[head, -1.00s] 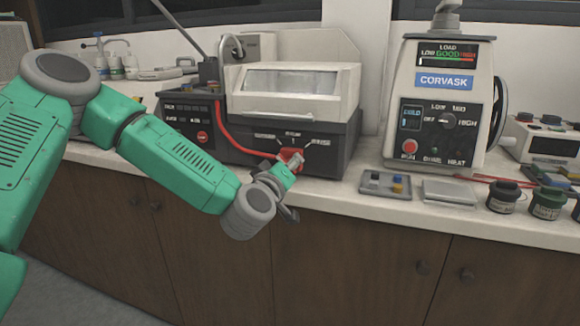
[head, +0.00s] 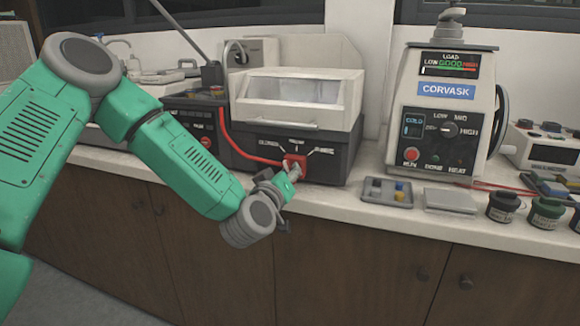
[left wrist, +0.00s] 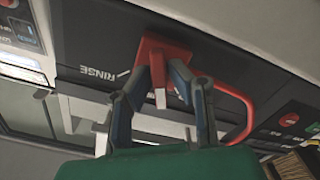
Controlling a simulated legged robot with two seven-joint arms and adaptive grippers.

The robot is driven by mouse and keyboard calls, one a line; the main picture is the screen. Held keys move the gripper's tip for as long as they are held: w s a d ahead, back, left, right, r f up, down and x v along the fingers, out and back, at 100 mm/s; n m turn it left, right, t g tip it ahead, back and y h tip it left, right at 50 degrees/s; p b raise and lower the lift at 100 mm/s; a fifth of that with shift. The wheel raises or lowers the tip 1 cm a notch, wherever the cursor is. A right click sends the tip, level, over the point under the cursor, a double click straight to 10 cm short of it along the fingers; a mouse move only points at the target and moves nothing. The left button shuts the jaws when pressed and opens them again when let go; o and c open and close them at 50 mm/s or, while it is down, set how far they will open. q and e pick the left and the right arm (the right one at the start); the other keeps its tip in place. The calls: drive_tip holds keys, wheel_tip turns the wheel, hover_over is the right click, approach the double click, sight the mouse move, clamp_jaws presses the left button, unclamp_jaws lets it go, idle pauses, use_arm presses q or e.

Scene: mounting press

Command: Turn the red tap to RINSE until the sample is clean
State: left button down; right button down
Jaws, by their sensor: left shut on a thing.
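The red tap (head: 295,161) is on the dark front panel of a machine with a pale hood (head: 300,92), under printed labels. My left gripper (head: 289,172) is at the tap from the front and is shut on it. In the left wrist view the red tap (left wrist: 160,55) sits between the fingertips (left wrist: 160,78). There, the word RINSE (left wrist: 97,73) appears upside down to the left of the tap, with a short line beside it. Which label the tap points to is unclear. No sample is discernible. My right gripper is not in view.
A red hose (head: 238,152) curves along the machine's left side towards the tap. The CORVASK press (head: 443,110) stands to the right. A grey tray (head: 387,192), a flat pale plate (head: 449,201) and several jars (head: 503,206) line the counter's front edge.

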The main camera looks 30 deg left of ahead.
use_arm(q)
drive_tip(key=m+p, duration=0.2)
drive_tip(key=m, duration=0.1)
drive_tip(key=m+p, duration=0.1)
drive_tip(key=shift+r+m+p, duration=0.25)
drive_tip(key=shift+m+p, duration=0.05)
drive_tip(key=shift+m, duration=0.1)
drive_tip(key=m+p, duration=0.2)
drive_tip(key=m, duration=0.3)
drive_tip(key=shift+w+p, duration=0.1)
drive_tip(key=shift+p, duration=0.3)
drive_tip(key=m+p, duration=0.1)
drive_tip(key=m, duration=0.1)
drive_tip(key=shift+d+m, duration=0.1)
drive_tip(key=shift+m, duration=0.3)
drive_tip(key=shift+f+m, duration=0.15)
drive_tip(key=shift+m, duration=1.15)
drive_tip(key=shift+p, duration=0.3)
drive_tip(key=c, duration=1.5)
unclamp_jaws()
drive_tip(key=shift+f, duration=0.15)
